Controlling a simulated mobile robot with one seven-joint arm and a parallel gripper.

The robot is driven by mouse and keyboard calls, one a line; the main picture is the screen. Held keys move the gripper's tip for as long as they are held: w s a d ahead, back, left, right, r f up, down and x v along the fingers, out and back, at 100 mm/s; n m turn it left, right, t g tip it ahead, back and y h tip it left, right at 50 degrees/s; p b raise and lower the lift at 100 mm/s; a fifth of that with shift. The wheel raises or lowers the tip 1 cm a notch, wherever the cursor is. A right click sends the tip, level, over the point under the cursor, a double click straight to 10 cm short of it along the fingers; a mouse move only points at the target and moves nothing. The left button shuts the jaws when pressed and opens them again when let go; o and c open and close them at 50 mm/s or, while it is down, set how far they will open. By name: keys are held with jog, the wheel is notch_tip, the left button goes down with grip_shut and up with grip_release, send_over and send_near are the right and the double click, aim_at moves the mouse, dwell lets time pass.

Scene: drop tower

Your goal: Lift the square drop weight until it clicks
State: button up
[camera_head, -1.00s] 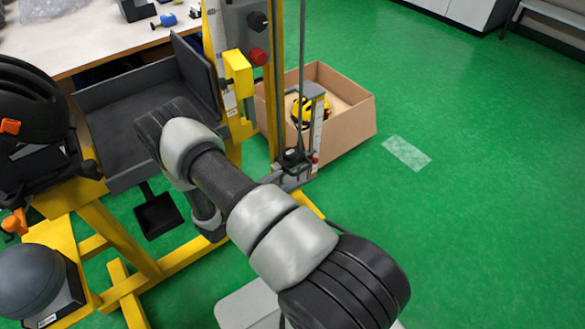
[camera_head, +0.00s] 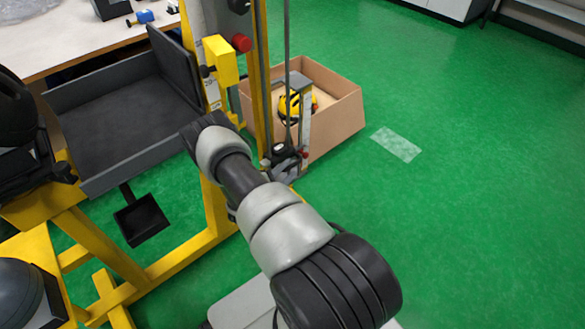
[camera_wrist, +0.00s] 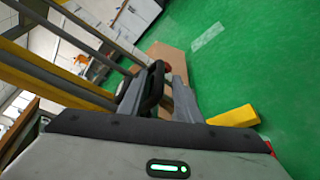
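In the wrist view, my gripper (camera_wrist: 155,98) has its two grey fingers apart. A black loop handle (camera_wrist: 154,82) shows between them, closer to the left finger, with a gap to the right one. I cannot tell whether the handle is touched. In the head view, the drop tower (camera_head: 258,85) has yellow posts and upright rods. A dark block (camera_head: 283,153) sits low at the rods and may be the square drop weight; its shape is unclear.
A cardboard box (camera_head: 335,125) with a yellow-black item (camera_head: 290,106) stands behind the tower. A grey tray (camera_head: 120,110) and a yellow block with a knob (camera_head: 220,62) are on the left.

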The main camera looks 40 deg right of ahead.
jog(key=shift+b+x, duration=0.3)
jog(key=shift+x, duration=1.65)
grip_shut()
